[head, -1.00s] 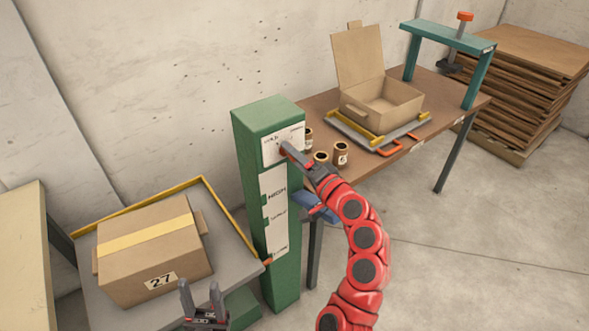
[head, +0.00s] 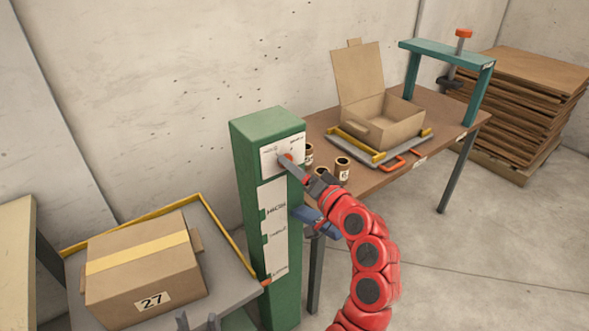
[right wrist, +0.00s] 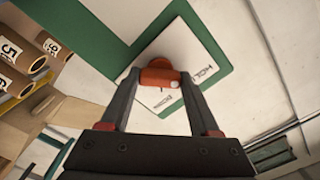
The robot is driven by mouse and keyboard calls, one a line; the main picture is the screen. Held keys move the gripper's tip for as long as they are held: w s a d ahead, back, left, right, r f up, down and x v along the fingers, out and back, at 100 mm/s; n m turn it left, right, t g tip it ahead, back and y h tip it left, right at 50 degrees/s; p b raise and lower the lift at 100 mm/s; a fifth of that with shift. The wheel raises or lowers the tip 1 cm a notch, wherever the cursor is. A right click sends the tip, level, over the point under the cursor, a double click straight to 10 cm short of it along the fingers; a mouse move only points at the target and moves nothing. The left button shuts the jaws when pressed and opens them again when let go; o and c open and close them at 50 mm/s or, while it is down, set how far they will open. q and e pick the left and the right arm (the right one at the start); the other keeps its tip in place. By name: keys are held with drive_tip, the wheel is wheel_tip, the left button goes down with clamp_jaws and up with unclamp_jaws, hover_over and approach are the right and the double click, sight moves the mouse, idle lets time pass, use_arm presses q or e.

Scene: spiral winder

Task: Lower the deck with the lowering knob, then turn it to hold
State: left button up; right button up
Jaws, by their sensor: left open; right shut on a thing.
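The lowering knob, a small red piece (right wrist: 160,74), sits on a white plate high on the green column (head: 265,180). My right gripper (head: 286,158) reaches the plate and is shut on the knob; in the right wrist view its fingertips (right wrist: 158,80) lie on both sides of it. A word like HOLD shows on the plate beside it; the other word is hard to read. The grey deck (head: 232,275) with a yellow back rail carries a closed carton marked 27 (head: 145,270). An orange pointer at its corner is near the lowest column label. My left gripper (head: 198,322) is open at the bottom edge, mostly cut off.
A brown table (head: 440,115) behind the column holds an open carton (head: 375,110) on a tray, several small numbered rolls (head: 342,170) and a teal frame (head: 445,55). Stacked brown sheets (head: 520,100) stand at the right. The floor at the right is clear.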

drive_tip(key=o, duration=1.4)
drive_tip(key=shift+c, duration=0.2)
drive_tip(key=shift+s, duration=0.1)
drive_tip(key=p+v, duration=0.7)
drive_tip(key=v, duration=1)
drive_tip(key=shift+d, duration=0.15)
